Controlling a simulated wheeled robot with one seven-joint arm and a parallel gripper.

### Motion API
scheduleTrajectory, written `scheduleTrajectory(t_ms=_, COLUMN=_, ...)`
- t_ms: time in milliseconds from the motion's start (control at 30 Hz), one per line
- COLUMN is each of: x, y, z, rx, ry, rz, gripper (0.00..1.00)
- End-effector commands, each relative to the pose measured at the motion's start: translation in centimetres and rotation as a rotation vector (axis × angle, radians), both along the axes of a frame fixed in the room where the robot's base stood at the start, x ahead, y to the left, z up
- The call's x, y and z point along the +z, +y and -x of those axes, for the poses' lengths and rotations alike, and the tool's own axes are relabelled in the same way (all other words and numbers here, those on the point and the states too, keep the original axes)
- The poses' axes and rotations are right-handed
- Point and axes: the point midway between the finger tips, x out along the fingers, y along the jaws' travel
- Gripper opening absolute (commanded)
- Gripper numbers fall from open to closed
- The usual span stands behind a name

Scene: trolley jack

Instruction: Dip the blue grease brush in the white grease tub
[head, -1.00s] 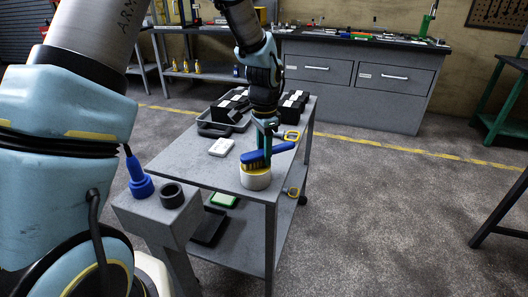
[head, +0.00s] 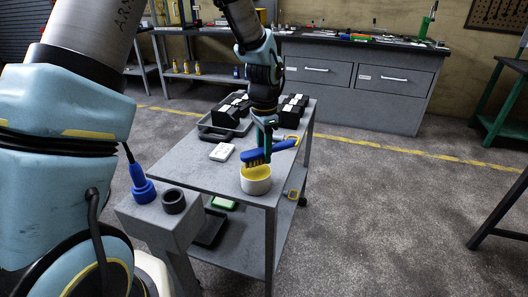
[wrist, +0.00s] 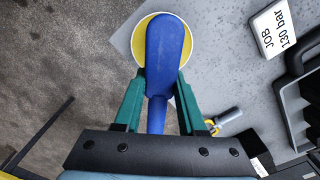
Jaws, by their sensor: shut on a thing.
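My gripper (head: 267,146) points down over the front of the grey trolley. Its green fingers (wrist: 159,82) are shut on the blue grease brush (head: 277,147), one on each side of its handle. The brush lies nearly level, with its yellowish bristles facing down at the left end. The white grease tub (head: 257,186) stands upright on the trolley top, directly below the bristles, and yellow grease shows inside it. The bristle tips look at or just above the rim; I cannot tell if they touch the grease. In the wrist view the brush (wrist: 165,50) covers the middle of the tub (wrist: 137,38).
A white label card (head: 222,152) lies left of the tub on the trolley (head: 190,172). Behind it are a grey tray (head: 222,122) and black boxes with white tops. A yellow-ended tool (head: 292,139) lies at the right edge. A blue tool stands in my side holder.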

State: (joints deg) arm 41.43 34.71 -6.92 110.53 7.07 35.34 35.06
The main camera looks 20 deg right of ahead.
Motion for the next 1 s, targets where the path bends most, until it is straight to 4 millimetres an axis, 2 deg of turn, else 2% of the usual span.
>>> scheduleTrajectory(t_ms=33, x=0.8, y=0.0, z=0.0, rx=0.0, ry=-0.001, rz=0.001, gripper=0.0)
scheduleTrajectory(t_ms=500, x=4.2, y=0.0, z=-0.1, rx=0.0, ry=-0.001, rz=0.0, gripper=0.0)
scheduleTrajectory(t_ms=1000, x=4.2, y=0.0, z=0.0, rx=-0.001, ry=-0.001, rz=0.001, gripper=0.0)
